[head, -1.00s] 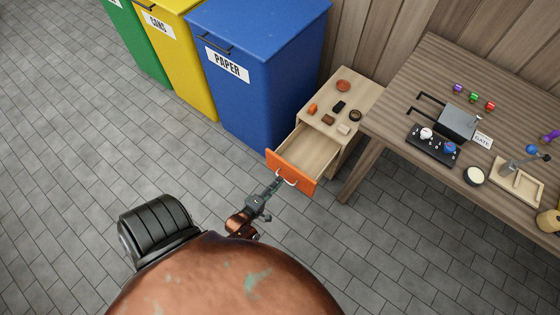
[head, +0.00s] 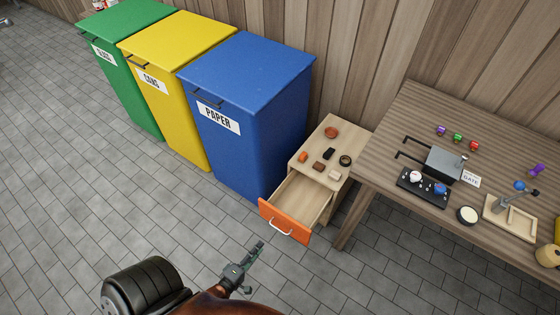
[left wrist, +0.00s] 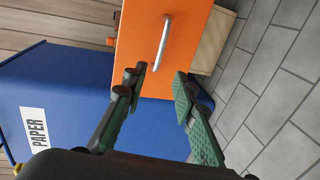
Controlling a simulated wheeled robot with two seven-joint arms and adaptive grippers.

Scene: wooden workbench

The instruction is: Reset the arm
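My left gripper (head: 257,252) is in front of the small wooden cabinet, apart from the open drawer. In the left wrist view its two green-padded fingers (left wrist: 158,78) are spread with nothing between them. The orange drawer front (head: 285,222) has a pale curved handle (head: 281,229), which also shows beyond the fingertips in the left wrist view (left wrist: 162,44). The drawer is pulled out and its visible inside is empty. My right gripper is not in view.
A blue paper bin (head: 245,110), a yellow cans bin (head: 175,75) and a green bin (head: 125,70) stand along the wall. Small items lie on the cabinet top (head: 318,135). A workbench (head: 400,125) with a grey gate device (head: 444,165) stands right. Floor in front is clear.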

